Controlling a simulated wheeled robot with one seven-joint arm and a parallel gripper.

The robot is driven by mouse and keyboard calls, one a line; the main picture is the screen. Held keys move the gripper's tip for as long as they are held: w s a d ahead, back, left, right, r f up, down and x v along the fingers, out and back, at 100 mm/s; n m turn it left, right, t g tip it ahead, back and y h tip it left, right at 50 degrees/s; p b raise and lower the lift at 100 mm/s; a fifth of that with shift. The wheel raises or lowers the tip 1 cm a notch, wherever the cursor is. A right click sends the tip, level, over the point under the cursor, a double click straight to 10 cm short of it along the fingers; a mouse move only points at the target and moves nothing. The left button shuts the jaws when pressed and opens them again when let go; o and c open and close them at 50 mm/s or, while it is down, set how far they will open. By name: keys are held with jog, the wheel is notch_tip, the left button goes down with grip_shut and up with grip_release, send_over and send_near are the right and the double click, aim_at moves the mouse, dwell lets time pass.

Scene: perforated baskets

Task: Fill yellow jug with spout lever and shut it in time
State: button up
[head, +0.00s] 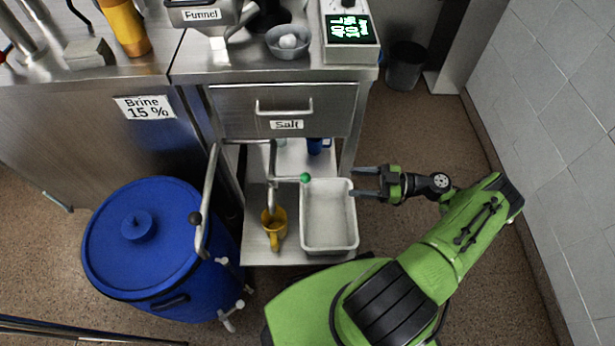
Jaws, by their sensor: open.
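The yellow jug (273,238) stands upright on the low steel shelf, its handle toward me. A thin metal spout pipe (272,192) comes down over the jug's mouth. I cannot tell whether liquid runs from it or how full the jug is. The spout lever (290,179) sticks out to the right from the pipe and ends in a green knob (306,178). My gripper (355,182) is open and empty, its fingers pointing left toward the knob. It is to the right of the knob and apart from it, near the white tub's right edge in the picture.
A white tub (352,243) is right of the jug. A blue lidded barrel (110,265) with a bent pipe (211,190) stands left. Above are the salt drawer (320,98) and a counter with a scale (350,57), bowl (288,49) and funnel (212,22). Open floor lies right, before the tiled wall.

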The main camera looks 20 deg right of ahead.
aim_at(305, 176)
jog(key=shift+t, duration=0.6)
jog(key=x, duration=1)
jog(key=f+x, duration=0.1)
jog(key=x, duration=0.4)
jog(key=shift+s+a+f, duration=0.1)
jog(key=shift+s+a, duration=0.05)
jog(key=shift+a, duration=0.15)
grip_shut()
